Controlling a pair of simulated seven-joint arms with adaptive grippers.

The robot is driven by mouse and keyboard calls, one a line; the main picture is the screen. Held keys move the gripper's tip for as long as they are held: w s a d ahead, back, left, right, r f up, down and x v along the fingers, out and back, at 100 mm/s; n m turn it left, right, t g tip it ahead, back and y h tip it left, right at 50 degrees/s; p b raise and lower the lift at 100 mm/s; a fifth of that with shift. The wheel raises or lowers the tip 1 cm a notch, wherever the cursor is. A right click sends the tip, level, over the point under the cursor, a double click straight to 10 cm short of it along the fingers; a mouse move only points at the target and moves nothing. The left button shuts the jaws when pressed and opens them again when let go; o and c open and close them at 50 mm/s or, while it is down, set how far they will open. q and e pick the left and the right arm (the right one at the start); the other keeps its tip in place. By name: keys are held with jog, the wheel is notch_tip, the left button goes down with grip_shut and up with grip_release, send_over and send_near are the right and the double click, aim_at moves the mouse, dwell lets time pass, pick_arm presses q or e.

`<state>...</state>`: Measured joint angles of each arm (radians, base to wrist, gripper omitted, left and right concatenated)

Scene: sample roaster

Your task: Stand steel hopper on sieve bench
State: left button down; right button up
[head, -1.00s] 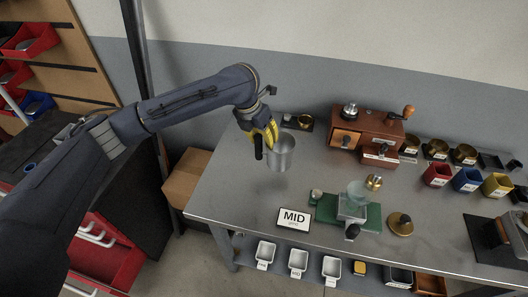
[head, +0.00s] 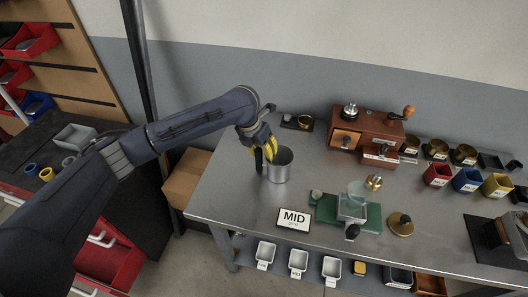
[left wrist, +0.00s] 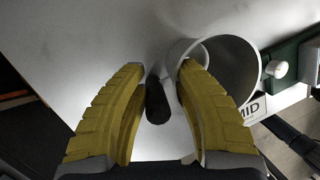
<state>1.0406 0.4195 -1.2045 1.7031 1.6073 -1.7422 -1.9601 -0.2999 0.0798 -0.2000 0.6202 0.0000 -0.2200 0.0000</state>
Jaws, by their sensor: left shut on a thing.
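The steel hopper (head: 279,168) is a grey metal cup with a dark handle, upright at the left part of the steel-topped bench (head: 235,195). In the left wrist view the hopper (left wrist: 238,62) shows its open rim at the upper right, and its black handle (left wrist: 157,100) lies between the yellow fingers. My left gripper (head: 258,157) is shut on the hopper at its handle side. The hopper's base is at or very close to the bench top; I cannot tell whether it touches. My right gripper is not in view.
Bare steel lies left of the hopper.

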pick_arm(q)
jog(key=shift+f, duration=0.15)
jog(key=c, duration=1.1)
grip_release()
jog(key=shift+o, duration=0.2)
jog(key=v, duration=1.2)
